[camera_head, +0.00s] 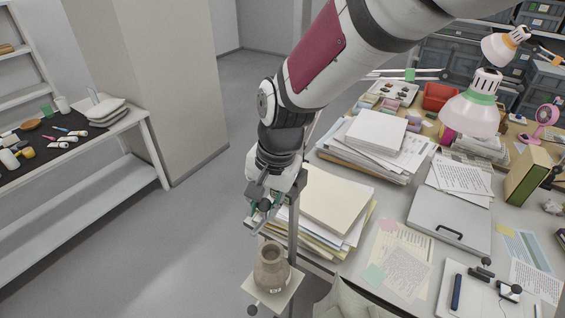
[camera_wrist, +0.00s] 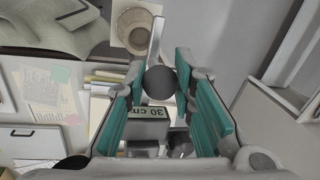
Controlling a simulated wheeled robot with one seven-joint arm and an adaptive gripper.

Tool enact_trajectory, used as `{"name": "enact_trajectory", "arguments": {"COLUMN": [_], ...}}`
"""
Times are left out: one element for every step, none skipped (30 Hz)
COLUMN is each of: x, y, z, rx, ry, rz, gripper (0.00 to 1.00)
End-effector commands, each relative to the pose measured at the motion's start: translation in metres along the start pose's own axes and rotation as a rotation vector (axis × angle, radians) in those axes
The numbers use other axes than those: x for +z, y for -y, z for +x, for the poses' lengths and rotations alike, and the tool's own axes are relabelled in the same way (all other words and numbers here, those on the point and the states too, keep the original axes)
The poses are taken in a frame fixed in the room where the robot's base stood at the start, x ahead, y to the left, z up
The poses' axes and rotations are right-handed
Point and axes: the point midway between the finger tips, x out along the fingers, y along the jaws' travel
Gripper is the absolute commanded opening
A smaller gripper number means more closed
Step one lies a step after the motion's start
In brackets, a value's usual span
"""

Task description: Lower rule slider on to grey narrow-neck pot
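The grey narrow-neck pot (camera_head: 271,268) stands upright on a small pale platform (camera_head: 291,290) in the head view, with a small label low on its side. In the wrist view the pot (camera_wrist: 136,28) is seen from above at the top. My gripper (camera_head: 263,206) is above the pot, beside an upright post (camera_head: 293,228).
A block marked "30 cm" (camera_wrist: 148,112) shows between my fingers. The desk right of the post holds paper stacks (camera_head: 335,200), a grey folder (camera_head: 450,222) and lamps (camera_head: 470,112). A shelf table (camera_head: 80,145) stands at left. The floor between is clear.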

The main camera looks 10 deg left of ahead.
Motion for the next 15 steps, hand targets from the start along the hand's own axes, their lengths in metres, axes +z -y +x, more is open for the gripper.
{"name": "enact_trajectory", "arguments": {"x": [0.000,0.000,0.000,0.000,0.000,0.000,0.000,-0.001,-0.001,-0.001,-0.001,-0.001,-0.001,-0.001,-0.002], "y": [0.000,0.000,0.000,0.000,0.000,0.000,-0.001,-0.002,-0.003,-0.005,-0.007,-0.009,-0.011,-0.013,-0.015], "z": [0.000,0.000,0.000,0.000,0.001,0.003,0.006,0.010,0.018,0.025,0.033,0.045,0.054,0.064,0.075], "rx": [0.000,0.000,0.000,0.000,0.000,0.000,0.001,0.002,0.002,0.003,0.004,0.005,0.005,0.005,0.004], "ry": [0.000,0.000,0.000,0.000,0.000,0.000,0.001,0.002,0.003,0.003,0.005,0.005,0.005,0.005,0.005], "rz": [0.000,0.000,0.000,0.000,0.000,0.000,0.000,0.000,-0.001,-0.001,-0.001,-0.001,-0.001,-0.001,-0.001], "gripper": [0.00,0.00,0.00,0.00,0.00,0.00,0.00,0.00,0.00,0.00,0.00,0.00,0.00,0.00,0.00]}}
